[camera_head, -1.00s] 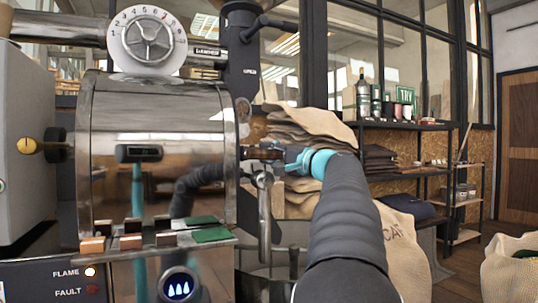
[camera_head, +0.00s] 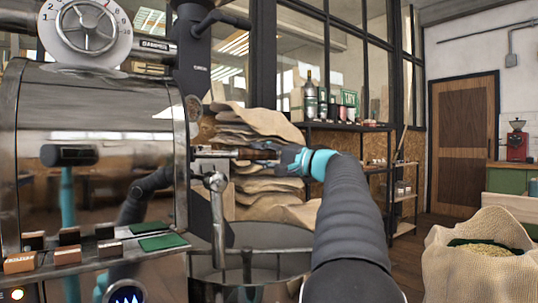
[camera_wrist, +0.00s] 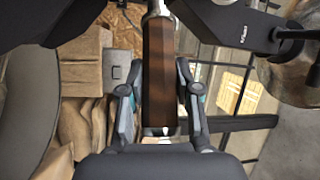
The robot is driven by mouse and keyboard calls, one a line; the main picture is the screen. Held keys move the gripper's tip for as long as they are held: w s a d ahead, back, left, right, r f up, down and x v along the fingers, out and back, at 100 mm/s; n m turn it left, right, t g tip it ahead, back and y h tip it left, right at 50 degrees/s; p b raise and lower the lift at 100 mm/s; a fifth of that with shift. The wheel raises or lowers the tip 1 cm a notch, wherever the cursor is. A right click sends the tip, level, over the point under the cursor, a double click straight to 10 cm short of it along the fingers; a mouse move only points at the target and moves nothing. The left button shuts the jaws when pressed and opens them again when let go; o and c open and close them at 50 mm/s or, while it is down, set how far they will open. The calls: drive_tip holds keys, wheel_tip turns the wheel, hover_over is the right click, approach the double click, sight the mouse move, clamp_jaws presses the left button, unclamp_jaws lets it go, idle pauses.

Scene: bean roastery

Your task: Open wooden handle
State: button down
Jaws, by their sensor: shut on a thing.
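The wooden handle (camera_wrist: 158,70) is a dark brown bar with metal at its end. In the wrist view it runs between the two fingers of my gripper (camera_wrist: 160,105), which is shut on it. In the head view my gripper (camera_head: 280,155) reaches in from the right. The handle (camera_head: 228,153) sticks out from the right side of the shiny metal roaster drum (camera_head: 95,120). My fingers partly hide its right end.
A round metal cooling bin (camera_head: 265,262) stands below the handle. Stacked burlap sacks (camera_head: 262,125) lie behind it. A shelf with bottles (camera_head: 345,125) stands behind my arm. An open sack of beans (camera_head: 480,255) stands at the right, with some bare floor before the wooden door (camera_head: 463,140).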

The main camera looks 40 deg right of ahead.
drive_tip(key=c, duration=0.8)
unclamp_jaws()
drive_tip(key=shift+d, duration=0.1)
drive_tip(key=v, duration=1.2)
